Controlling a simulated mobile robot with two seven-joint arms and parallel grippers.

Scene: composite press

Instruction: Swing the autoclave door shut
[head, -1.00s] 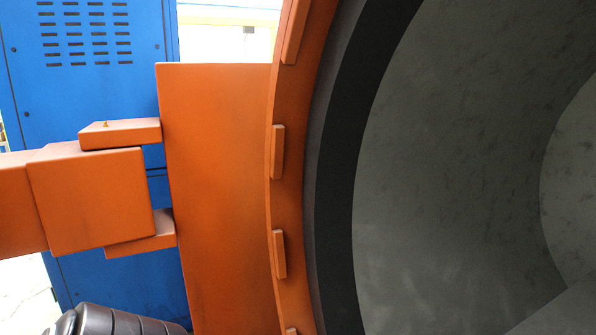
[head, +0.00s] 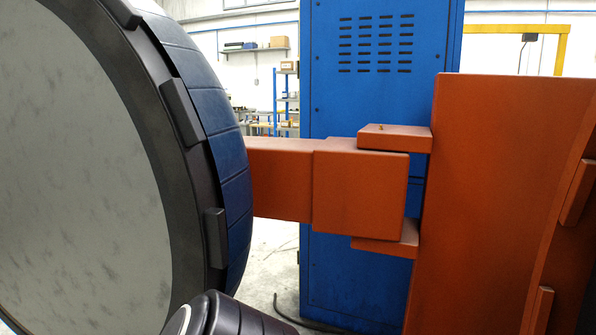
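The autoclave door (head: 80,170) fills the left of the head view. It is a large round disc with a pale grey inner face and a dark rim with block-shaped lugs. An orange hinge arm (head: 275,180) runs from behind the door to a hinge block (head: 360,190) on the orange autoclave body (head: 490,200) at right. The door stands open, swung out to the left of the body. Only the left edge of the autoclave's ring shows at far right; its opening is out of view. Neither gripper shows. A dark rounded part, probably my arm, covers the bottom centre-left.
A tall blue cabinet (head: 375,95) with vent slots stands behind the hinge. A shelf rack (head: 287,100) and wall shelf (head: 255,50) are farther back. A yellow frame (head: 515,29) stands at back right. Pale floor shows between door and cabinet.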

